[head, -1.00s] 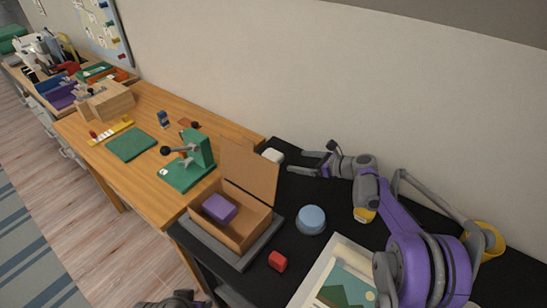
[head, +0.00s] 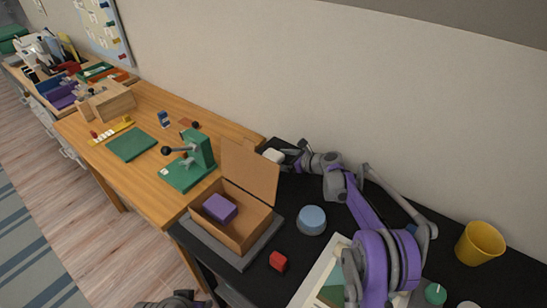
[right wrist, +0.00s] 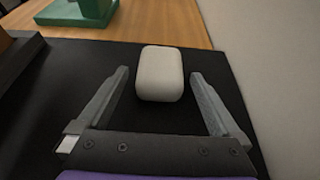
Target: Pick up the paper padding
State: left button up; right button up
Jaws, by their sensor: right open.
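The paper padding (head: 273,155) is a small white rounded block on the black tabletop, behind the open cardboard box. It also shows in the right wrist view (right wrist: 160,72), lying between and slightly beyond the fingertips of my right gripper (right wrist: 158,75). That gripper (head: 287,153) is open, with a finger on each side and a gap to the padding on both sides. In the head view its fingers partly hide behind the box lid. A dark grey part of my left arm (head: 172,301) shows at the bottom edge; its fingers cannot be made out.
The open brown box (head: 255,226) holds a purple block (head: 219,208). A wall runs close behind.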

jog(key=shift+c, duration=0.2)
jog(key=c, duration=1.3)
